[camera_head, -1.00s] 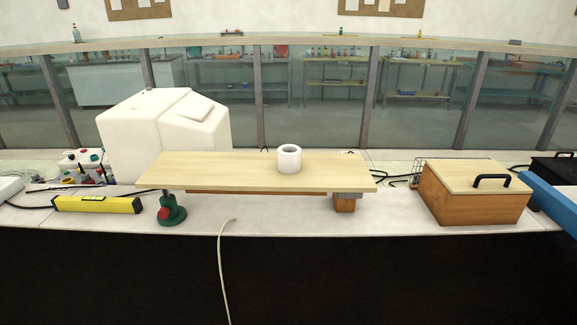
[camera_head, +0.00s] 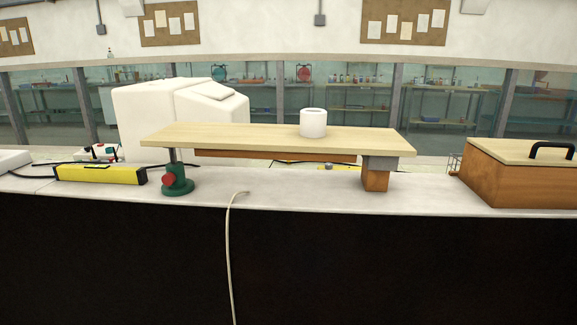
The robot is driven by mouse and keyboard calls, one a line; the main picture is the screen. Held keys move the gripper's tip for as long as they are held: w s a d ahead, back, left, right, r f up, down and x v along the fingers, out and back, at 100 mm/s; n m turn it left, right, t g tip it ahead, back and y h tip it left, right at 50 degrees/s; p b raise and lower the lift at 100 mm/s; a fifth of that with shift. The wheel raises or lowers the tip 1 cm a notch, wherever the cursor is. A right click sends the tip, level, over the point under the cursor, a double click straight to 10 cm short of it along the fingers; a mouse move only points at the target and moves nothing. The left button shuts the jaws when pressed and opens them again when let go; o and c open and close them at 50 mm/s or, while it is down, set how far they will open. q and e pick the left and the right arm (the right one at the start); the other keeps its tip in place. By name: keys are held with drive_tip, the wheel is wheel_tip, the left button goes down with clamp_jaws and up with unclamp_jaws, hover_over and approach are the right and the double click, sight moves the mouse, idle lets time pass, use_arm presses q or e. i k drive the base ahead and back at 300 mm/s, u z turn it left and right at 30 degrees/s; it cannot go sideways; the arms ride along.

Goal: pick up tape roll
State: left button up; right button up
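A white tape roll (camera_head: 313,124) stands on a pale wooden board (camera_head: 230,138), right of the board's middle, with its hole facing up. The board is raised above the bench, resting on a green jack with a red knob (camera_head: 176,181) at the left and on a wooden block with a grey piece (camera_head: 376,177) at the right. Neither of my grippers is in the view.
A white bench top (camera_head: 290,192) runs across, with a dark front below. A white boxy container (camera_head: 150,120) stands behind the board. A yellow level (camera_head: 100,174) lies left. A wooden box with a black handle (camera_head: 515,175) stands right. A pale cable (camera_head: 230,240) hangs over the front edge.

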sight(313, 121)
drive_tip(key=k, duration=0.55)
drive_tip(key=u, duration=0.8)
drive_tip(key=i, duration=1.25)
drive_tip(key=z, duration=0.8)
